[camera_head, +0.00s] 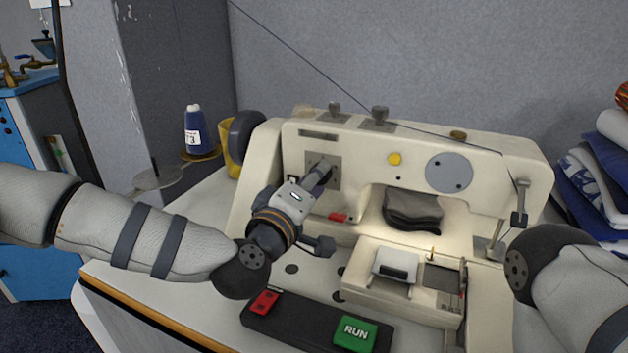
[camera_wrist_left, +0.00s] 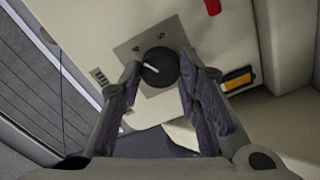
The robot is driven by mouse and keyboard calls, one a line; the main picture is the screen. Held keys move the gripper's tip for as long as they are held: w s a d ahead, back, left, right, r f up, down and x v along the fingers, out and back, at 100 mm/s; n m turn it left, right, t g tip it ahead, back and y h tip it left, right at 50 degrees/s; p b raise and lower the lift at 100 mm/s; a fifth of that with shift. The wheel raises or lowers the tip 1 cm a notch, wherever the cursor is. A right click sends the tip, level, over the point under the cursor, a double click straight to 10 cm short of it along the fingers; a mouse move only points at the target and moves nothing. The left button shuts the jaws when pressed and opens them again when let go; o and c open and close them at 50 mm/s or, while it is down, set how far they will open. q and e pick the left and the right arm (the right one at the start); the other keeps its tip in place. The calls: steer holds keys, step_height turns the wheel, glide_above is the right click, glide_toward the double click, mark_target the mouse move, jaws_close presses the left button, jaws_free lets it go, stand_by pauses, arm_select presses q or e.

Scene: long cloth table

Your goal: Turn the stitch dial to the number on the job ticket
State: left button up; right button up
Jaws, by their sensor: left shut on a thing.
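The cream sewing machine (camera_head: 285,150) stands on the table. Its stitch dial (camera_wrist_left: 160,66) is a round black knob with a white pointer line, on a grey square plate (camera_wrist_left: 168,37); the marks around it are too small to read. My left gripper (camera_head: 322,172) is at the dial, and in the left wrist view its two fingers (camera_wrist_left: 160,62) are shut on the knob from both sides. In the head view the gripper hides most of the dial. A white label on the blue thread cone (camera_head: 194,118) seems to read 3; I cannot tell if it is the job ticket. My right gripper is out of view.
A black panel with a green RUN button (camera_head: 355,333) and a red switch (camera_head: 264,302) lies in front, below my left arm. A yellow cup (camera_head: 229,150) stands left of the machine. Folded fabric (camera_head: 590,185) is stacked at the right.

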arm_select(q)
steer(key=o, duration=1.1)
steer(key=shift+o, duration=0.2)
steer(key=v, duration=1.2)
